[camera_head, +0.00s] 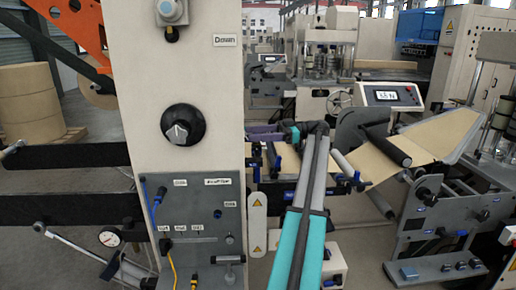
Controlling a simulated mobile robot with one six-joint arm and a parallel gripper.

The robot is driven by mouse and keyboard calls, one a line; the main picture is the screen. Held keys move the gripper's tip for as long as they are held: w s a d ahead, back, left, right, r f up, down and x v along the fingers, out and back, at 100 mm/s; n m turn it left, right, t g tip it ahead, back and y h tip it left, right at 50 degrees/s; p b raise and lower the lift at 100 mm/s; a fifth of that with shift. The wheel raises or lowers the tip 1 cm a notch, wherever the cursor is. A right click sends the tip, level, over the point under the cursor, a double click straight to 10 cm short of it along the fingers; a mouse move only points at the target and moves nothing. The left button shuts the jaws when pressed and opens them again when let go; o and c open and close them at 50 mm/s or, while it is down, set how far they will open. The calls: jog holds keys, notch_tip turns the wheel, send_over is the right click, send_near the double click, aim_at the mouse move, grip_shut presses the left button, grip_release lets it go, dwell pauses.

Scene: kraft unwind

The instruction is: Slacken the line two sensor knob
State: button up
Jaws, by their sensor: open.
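A large round black knob (183,125) with a pale grey pointer is mounted on the front of a pale upright machine column (213,80). Its pointer is turned to the lower left. Smaller dark knobs (229,240) sit on the grey panel (205,220) lower on the column. The small labels are too blurred to read, so I cannot tell which knob is line two's. My gripper (262,133) has purple fingers and is open beside the column's right edge, pointing left. It is to the right of the large knob and apart from it. Nothing shows between the fingers.
A grey switch (172,11) is at the column's top, near a "Down" label (224,40). Yellow and blue cables hang at the lower panel. A dial gauge (110,237) and dark bars are at left. A kraft web machine (445,215) with a display (389,95) stands at right.

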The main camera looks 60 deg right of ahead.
jog(key=shift+s+a+f+b, duration=0.1)
jog(key=shift+s+a+b, duration=0.5)
jog(key=shift+b, duration=1.75)
jog(key=s+a+r+b, duration=0.1)
jog(key=s+a+b, duration=0.3)
jog(key=b, duration=1)
jog(key=shift+a, duration=1.2)
jog(key=shift+s, duration=0.15)
